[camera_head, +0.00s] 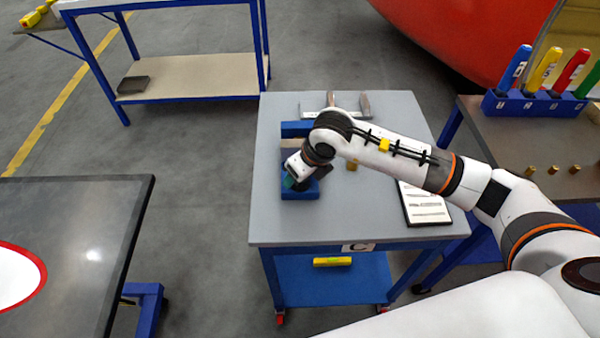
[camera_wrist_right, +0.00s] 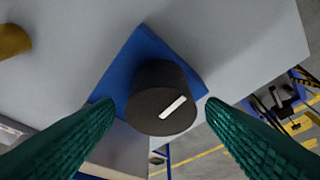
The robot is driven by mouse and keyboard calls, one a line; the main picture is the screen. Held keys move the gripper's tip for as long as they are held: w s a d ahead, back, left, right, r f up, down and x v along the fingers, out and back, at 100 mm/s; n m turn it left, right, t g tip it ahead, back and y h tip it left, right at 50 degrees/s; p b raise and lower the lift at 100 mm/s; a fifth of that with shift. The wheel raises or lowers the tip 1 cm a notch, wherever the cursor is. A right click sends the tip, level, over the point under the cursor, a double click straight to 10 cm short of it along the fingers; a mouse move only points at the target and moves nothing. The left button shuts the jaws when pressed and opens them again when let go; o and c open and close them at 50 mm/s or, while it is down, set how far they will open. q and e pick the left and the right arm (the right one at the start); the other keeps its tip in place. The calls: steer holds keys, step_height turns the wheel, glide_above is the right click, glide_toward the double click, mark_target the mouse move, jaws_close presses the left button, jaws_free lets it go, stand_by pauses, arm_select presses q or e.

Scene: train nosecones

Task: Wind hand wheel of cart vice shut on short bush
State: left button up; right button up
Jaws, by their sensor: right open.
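The blue vice (camera_head: 298,129) stands on the grey cart top (camera_head: 390,110), partly hidden by my right arm. Its hand wheel (camera_wrist_right: 160,95) is a dark round knob with a white mark, over a blue base (camera_wrist_right: 140,55). My right gripper (camera_wrist_right: 158,110) has green fingers, open, one on each side of the wheel; I cannot tell whether they touch it. In the head view the gripper (camera_head: 291,184) is over the near end of the vice. A brass bush (camera_head: 352,165) is on the cart, right of the vice. Whether anything sits between the jaws is hidden. My left gripper is not in view.
A clipboard (camera_head: 424,205) lies at the cart's right edge, and a grey fixture (camera_head: 318,112) stands at the back. A side table (camera_head: 535,150) at right holds brass bushes and a blue rack (camera_head: 535,103) of coloured-handled tools. A dark table (camera_head: 110,225) is at left.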

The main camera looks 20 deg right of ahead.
steer(key=b+v, duration=0.2)
steer(key=v, duration=0.8)
steer(key=shift+r, duration=0.35)
steer(key=shift+d, duration=0.1)
